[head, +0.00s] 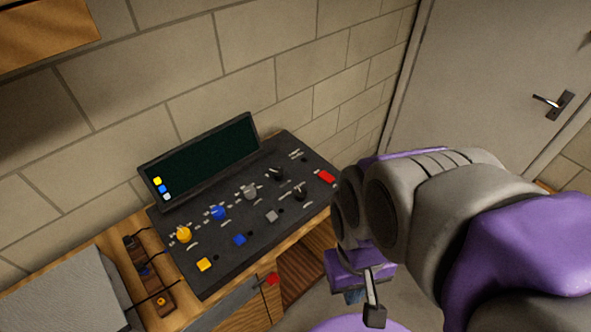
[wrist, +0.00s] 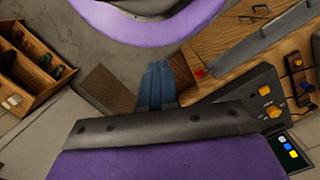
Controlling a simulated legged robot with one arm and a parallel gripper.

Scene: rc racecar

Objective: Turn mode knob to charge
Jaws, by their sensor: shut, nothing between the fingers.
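A dark control panel (head: 215,250) sits on a wooden bench against the wall. It has a yellow knob (head: 183,234), a blue knob (head: 218,212), a grey knob (head: 250,192) and two black knobs, one farther back (head: 277,174) and one nearer (head: 300,193). The labels are too small to read, so I cannot tell which is the mode knob or its setting. My gripper's blue-grey fingers (wrist: 155,85) are shut and empty in the wrist view. In the head view my gripper (head: 355,297) is low, right of the panel, mostly hidden by my arm and touching no knob.
A dark screen (head: 205,155) with coloured squares stands behind the knobs. A grey box (head: 65,295) is at left. A closed door (head: 480,80) is at right. A wooden organizer (wrist: 35,65) shows in the wrist view.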

